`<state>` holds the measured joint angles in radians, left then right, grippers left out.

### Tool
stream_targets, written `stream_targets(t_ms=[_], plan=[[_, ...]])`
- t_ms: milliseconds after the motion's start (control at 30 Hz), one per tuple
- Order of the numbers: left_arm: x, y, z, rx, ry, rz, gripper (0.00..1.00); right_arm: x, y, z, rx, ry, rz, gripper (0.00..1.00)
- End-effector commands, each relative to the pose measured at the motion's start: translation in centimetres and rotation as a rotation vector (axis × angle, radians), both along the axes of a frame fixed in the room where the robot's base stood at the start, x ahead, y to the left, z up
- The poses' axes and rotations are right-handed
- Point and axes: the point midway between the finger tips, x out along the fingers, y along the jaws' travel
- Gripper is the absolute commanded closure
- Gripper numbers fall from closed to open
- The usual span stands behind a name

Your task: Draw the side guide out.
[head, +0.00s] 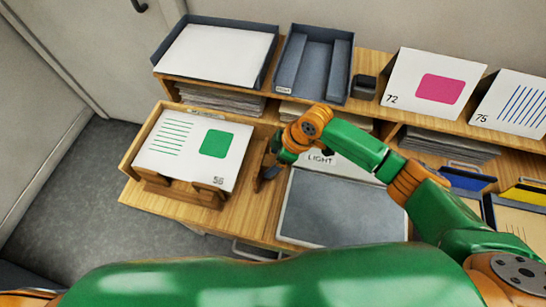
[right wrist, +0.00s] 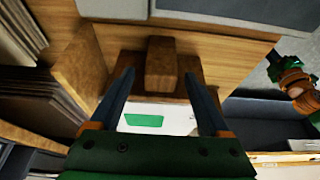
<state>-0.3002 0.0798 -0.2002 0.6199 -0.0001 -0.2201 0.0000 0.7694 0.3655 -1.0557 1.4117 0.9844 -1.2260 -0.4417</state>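The side guide (right wrist: 161,65) is a brown wooden block on a dark brown base, seen in the right wrist view at the right side of the open wooden tray (head: 140,146). My right gripper (right wrist: 158,72) is open, one finger on each side of the block, with a visible gap to it. In the head view the right gripper (head: 268,172) is just right of the tray and mostly hides the guide. A white sheet (head: 181,151) with green lines, a green rectangle and the number 56 lies in the tray. My left gripper does not show.
A grey mat (head: 335,212) lies right of the gripper. Paper stacks (head: 222,101) lie under the back shelf. Two dark trays (head: 268,72) (head: 347,84) and cards numbered 72 (head: 408,72) and 75 (head: 501,89) stand on it. A strip of wooden table separates tray and mat.

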Motion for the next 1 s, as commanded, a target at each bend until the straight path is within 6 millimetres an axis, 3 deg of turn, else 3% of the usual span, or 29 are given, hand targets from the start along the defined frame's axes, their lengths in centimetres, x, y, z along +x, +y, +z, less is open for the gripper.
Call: stream_targets(t_ms=[167,500,1000], plan=[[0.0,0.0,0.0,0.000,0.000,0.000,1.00,0.0,-0.2,0.6,0.003,-0.002,0.000,0.20],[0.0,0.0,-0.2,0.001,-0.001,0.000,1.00,-0.7,-2.6,6.2,0.002,-0.003,-0.001,0.20],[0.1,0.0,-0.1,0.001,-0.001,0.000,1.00,-0.9,-2.8,6.5,0.002,0.000,-0.001,0.20]])
